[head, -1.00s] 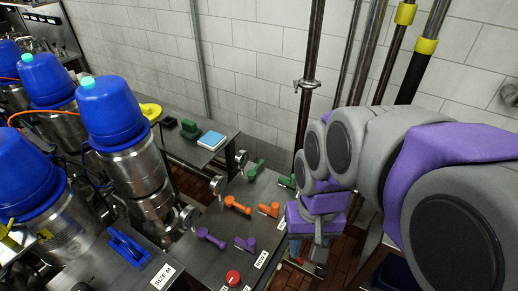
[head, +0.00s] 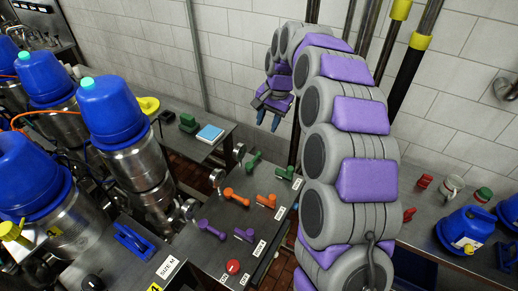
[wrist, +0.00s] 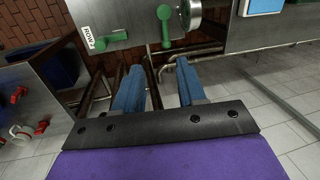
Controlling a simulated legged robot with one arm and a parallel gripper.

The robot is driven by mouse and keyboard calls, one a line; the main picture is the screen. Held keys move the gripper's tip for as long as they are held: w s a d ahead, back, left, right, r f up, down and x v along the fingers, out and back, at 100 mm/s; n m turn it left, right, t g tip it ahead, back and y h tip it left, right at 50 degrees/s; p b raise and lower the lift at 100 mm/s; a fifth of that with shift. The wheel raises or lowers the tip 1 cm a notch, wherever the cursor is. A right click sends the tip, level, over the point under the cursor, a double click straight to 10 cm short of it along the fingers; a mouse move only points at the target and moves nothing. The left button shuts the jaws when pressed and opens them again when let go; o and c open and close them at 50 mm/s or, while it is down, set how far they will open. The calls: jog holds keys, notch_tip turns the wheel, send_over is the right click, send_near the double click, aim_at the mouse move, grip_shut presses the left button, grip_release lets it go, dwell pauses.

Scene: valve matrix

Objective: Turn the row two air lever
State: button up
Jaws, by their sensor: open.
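The lever panel (head: 222,250) carries rows of purple, orange and green levers. The orange row has a long lever (head: 236,197) on the left and a shorter lever (head: 267,201) on the right; the small column labels are too small to read, so I cannot tell which is air. My gripper (head: 268,119) is open and empty, above and behind the green end of the panel. In the wrist view its blue fingers (wrist: 160,82) are apart, pointing towards the edge with two green levers (wrist: 110,37) (wrist: 164,25) beside a row label. The orange levers are not in the wrist view.
Purple levers (head: 210,230) and a red knob (head: 233,267) are at the panel's near end. Round gauges (head: 190,208) line its left edge. Blue-capped steel tanks (head: 120,115) stand left. Another table with a blue pot (head: 466,228) is at right.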

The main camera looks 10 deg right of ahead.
aim_at(258, 154)
jog(key=shift+m, duration=0.4)
jog(key=w+f, duration=0.1)
jog(key=f, duration=0.5)
jog(key=w+a+f, duration=0.1)
jog(key=w+f, duration=0.1)
jog(key=f, duration=0.4)
jog(key=w+a+f+b, duration=0.1)
jog(key=f, duration=0.4)
jog(key=shift+w+a+f, duration=0.1)
jog(key=shift+w+f, duration=0.25)
jog(key=shift+f, duration=0.05)
jog(key=shift+c, duration=0.4)
grip_shut()
